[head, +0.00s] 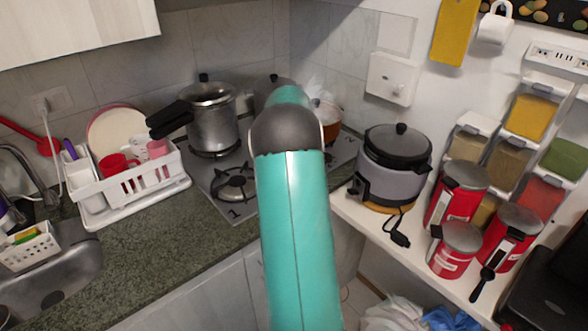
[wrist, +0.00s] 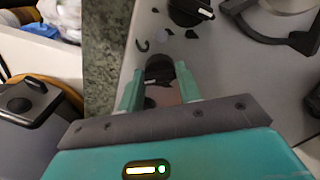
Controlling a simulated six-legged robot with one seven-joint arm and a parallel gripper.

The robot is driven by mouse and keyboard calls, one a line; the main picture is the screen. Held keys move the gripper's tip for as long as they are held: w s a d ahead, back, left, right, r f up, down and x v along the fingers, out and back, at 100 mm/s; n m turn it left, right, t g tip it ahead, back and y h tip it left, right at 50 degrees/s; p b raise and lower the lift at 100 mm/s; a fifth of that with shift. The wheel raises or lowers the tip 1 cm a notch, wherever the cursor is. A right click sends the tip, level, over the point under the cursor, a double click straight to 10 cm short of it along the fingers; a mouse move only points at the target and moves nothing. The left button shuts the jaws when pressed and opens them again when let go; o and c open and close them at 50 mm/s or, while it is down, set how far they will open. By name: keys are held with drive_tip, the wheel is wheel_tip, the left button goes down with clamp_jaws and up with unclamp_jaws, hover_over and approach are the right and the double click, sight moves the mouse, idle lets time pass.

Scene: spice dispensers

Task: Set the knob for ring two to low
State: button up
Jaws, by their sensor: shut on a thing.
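In the wrist view my gripper (wrist: 159,82) is shut on a dark round knob (wrist: 158,72) on the pale grey stove top (wrist: 227,75). One finger is on each side of the knob, and they partly hide it. A second dark knob (wrist: 190,10) with a light pointer mark sits farther up, apart from the gripper. Dark curved and wedge marks are printed around the knobs. I cannot read which ring the held knob belongs to, or its setting. In the head view my arm hides the gripper and knobs; the stove (head: 206,176) shows a "1" near its front burner.
A pressure cooker (head: 213,125) stands on a rear burner, and an orange pot (head: 326,118) is behind my arm. A rice cooker (head: 393,168) stands right of the stove. A dish rack (head: 133,181) is on the left. Dark pan supports (wrist: 270,30) lie right of the knobs.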

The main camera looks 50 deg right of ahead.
drive_tip(key=shift+m, duration=0.5)
drive_tip(key=o, duration=1)
wheel_tip(320, 180, up, 14)
drive_tip(key=shift+f, duration=0.1)
idle(0.4)
